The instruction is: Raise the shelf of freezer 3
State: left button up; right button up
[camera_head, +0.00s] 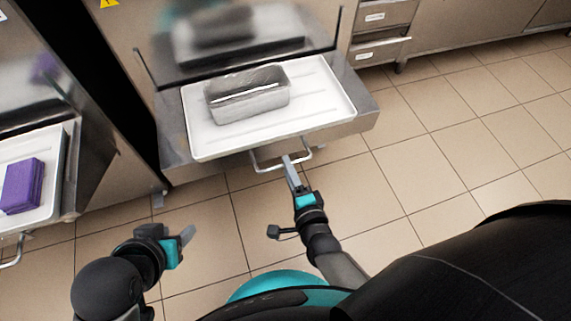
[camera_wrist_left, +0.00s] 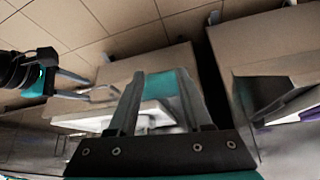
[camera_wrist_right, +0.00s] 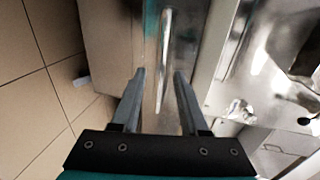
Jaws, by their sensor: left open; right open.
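A freezer shelf with a white tray (camera_head: 330,100) and a wire handle (camera_head: 262,167) at its front edge stands in the middle of the head view. A grey metal pan (camera_head: 247,110) sits on the tray. No freezer number is readable. My right gripper (camera_head: 289,163) is open, with its fingertips at the handle; I cannot tell if they touch it. In the right wrist view a bright bar (camera_wrist_right: 166,60) shows beyond and between the open fingers. My left gripper (camera_head: 188,236) is open and empty over the floor, left of and in front of the shelf. The left wrist view also shows the shelf (camera_wrist_left: 160,112).
At the left another freezer's tray (camera_head: 50,172) carries a purple block (camera_head: 22,186). A dark gap separates the two freezers. A drawer unit (camera_head: 382,45) stands at the back right. The tiled floor (camera_head: 440,120) right of the shelf is clear.

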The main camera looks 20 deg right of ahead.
pick_arm(q)
jog(key=shift+w+d+f+t+h+b, duration=0.15)
jog(key=shift+w+d+t+h+b, duration=0.1)
jog(key=shift+w+d+t, duration=0.35)
jog(key=shift+w+d+f+t+h+b, duration=0.1)
jog(key=shift+w+d+t+h+b, duration=0.15)
jog(key=shift+w+d+t, duration=0.3)
pick_arm(e)
jog(key=shift+x, duration=1.35)
pick_arm(q)
jog(key=shift+s+d, duration=0.1)
pick_arm(e)
jog(key=shift+c, duration=0.4)
grip_shut()
